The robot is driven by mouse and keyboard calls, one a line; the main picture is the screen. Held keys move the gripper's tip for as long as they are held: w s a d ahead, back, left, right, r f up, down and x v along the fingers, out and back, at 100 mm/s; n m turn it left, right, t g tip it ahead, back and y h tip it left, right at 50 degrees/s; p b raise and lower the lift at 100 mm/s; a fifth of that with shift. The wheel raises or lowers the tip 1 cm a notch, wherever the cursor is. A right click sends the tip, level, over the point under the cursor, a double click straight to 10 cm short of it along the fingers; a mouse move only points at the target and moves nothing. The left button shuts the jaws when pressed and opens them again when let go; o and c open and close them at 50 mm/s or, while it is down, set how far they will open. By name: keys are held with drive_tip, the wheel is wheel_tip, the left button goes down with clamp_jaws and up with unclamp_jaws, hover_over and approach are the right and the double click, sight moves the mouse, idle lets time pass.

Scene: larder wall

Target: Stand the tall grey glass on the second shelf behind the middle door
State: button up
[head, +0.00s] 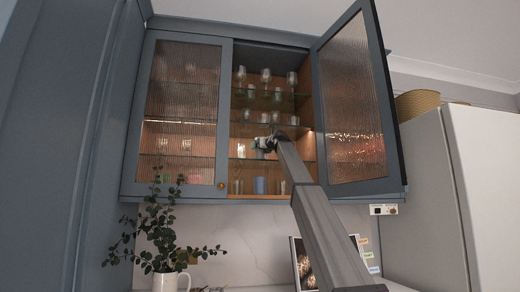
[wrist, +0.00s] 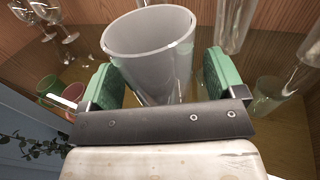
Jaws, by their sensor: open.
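The tall grey glass (wrist: 150,55) stands between my gripper's green pads in the wrist view, its open rim toward the camera. My gripper (wrist: 160,72) is open around it, with a gap visible at the right pad; contact on the left is hard to judge. The glass appears to stand on a see-through shelf (wrist: 80,68). In the head view my gripper (head: 265,146) is inside the open cupboard section, just above a glass shelf (head: 242,160). The grey glass is too small to make out clearly there.
The open ribbed-glass door (head: 352,105) stands to the right of my arm; the left door (head: 180,110) is shut. Stemmed glasses (head: 265,76) stand on an upper shelf. A blue-grey cup (head: 259,186) is on the cupboard floor. Clear glasses (wrist: 235,22) stand right of the grey glass.

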drive_tip(key=v, duration=1.1)
drive_tip(key=shift+s, duration=0.3)
drive_tip(key=shift+d, duration=0.15)
